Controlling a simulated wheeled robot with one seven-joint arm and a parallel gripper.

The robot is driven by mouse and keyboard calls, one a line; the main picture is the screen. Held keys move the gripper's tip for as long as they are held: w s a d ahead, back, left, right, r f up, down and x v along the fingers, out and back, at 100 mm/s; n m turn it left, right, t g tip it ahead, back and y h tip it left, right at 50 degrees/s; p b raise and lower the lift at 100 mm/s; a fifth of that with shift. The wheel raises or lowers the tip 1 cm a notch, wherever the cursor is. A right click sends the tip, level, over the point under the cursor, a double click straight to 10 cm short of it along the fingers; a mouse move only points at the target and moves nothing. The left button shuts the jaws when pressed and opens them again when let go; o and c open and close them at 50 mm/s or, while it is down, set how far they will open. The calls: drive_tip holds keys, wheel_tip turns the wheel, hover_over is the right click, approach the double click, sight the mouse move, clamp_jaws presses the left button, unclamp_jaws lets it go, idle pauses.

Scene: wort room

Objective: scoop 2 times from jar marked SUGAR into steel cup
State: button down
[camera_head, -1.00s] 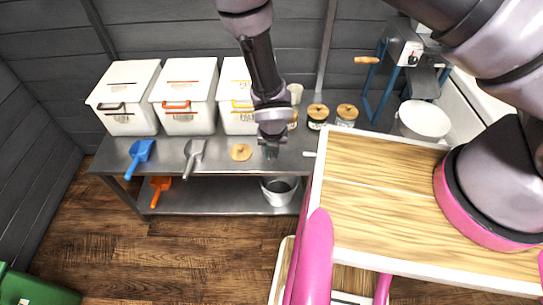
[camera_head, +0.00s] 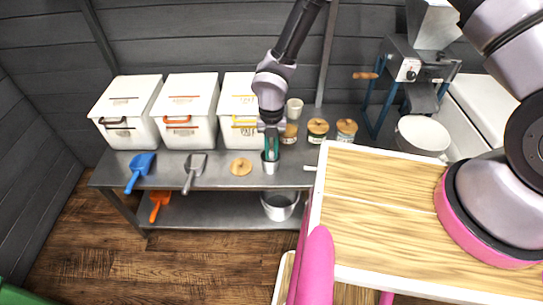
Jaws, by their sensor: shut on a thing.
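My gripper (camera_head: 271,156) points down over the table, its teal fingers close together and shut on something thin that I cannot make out. A small steel cup (camera_head: 270,167) stands upright directly below the fingertips; the fingers hide part of its rim. Behind and right of it is a jar (camera_head: 290,133) with no wooden lid seen on it. Two more jars, (camera_head: 317,131) and (camera_head: 346,131), have wooden lids on. The labels are too small to read, so I cannot tell which is SUGAR. A loose wooden lid (camera_head: 241,167) lies left of the cup.
A white cup (camera_head: 294,108) stands behind the jars. White bins (camera_head: 190,105) line the back left; a blue scoop (camera_head: 141,168) and grey scoop (camera_head: 194,170) lie before them. A blue-framed machine (camera_head: 405,70) and white bowl (camera_head: 422,134) are right. A wood-topped surface (camera_head: 390,210) fills the front right.

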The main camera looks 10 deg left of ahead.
drive_tip(key=shift+w+a+r+g+h, duration=0.15)
drive_tip(key=shift+w+a+r+g, duration=0.1)
drive_tip(key=shift+w+r+g, duration=0.4)
drive_tip(key=shift+w+a+r+g+h, duration=0.2)
drive_tip(key=shift+w+r+g, duration=0.35)
drive_tip(key=shift+w+g, duration=0.2)
drive_tip(key=shift+w+a+r+g+h, duration=0.1)
drive_tip(key=shift+w+a+r+g, duration=0.1)
drive_tip(key=shift+w+g, duration=0.35)
drive_tip(key=shift+w+a+r+g+h, duration=0.1)
drive_tip(key=shift+w+r+g+h, duration=0.1)
drive_tip(key=shift+w+g, duration=0.3)
drive_tip(key=shift+w+a+r+g+h, duration=0.1)
drive_tip(key=shift+w+r+g, duration=0.1)
drive_tip(key=shift+w+g, duration=0.35)
drive_tip(key=shift+w, duration=0.15)
